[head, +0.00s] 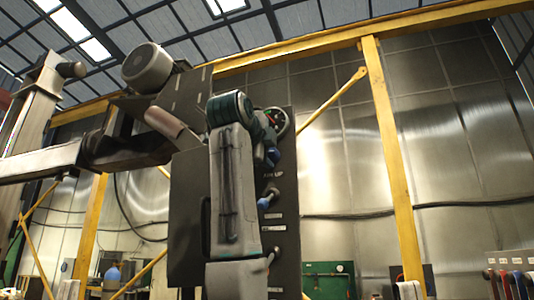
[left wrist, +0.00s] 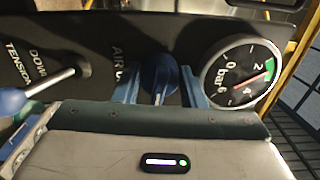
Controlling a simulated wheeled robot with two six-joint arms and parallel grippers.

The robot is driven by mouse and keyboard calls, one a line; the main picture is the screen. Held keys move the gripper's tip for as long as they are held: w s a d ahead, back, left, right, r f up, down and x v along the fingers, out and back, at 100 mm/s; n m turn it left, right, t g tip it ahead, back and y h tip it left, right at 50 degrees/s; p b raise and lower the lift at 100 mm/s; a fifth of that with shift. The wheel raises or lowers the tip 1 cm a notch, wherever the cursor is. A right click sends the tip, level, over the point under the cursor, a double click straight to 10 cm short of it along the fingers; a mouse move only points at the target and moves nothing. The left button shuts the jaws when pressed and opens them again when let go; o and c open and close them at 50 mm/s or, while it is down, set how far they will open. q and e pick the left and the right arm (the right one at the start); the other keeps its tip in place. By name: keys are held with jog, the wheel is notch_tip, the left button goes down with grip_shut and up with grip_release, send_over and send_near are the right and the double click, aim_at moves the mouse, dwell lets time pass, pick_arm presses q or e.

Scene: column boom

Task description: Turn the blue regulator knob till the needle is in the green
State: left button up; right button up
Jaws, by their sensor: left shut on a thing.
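The blue regulator knob (left wrist: 160,76) sits on a dark panel beside the word AIR. My left gripper (left wrist: 160,90) has its blue fingers on both sides of the knob and is shut on it. In the head view the gripper (head: 270,154) is small and partly hidden behind my arm. The round gauge (left wrist: 240,72) is right of the knob in the wrist view, and its rim shows above the gripper in the head view (head: 277,121). Its red needle points between 2 and 4, with the tip at the green band (left wrist: 270,68). My right gripper is not in view.
A metal lever (left wrist: 60,80) with a blue ball end stands left of the knob, near the labels DOWN and TENSION. Yellow posts (head: 391,160) and a brace stand right of the panel (head: 187,215). A green box (head: 328,280) is low behind.

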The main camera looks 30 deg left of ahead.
pick_arm(q)
jog(key=shift+m, duration=0.7)
jog(key=shift+f, duration=0.1)
jog(key=o, duration=1)
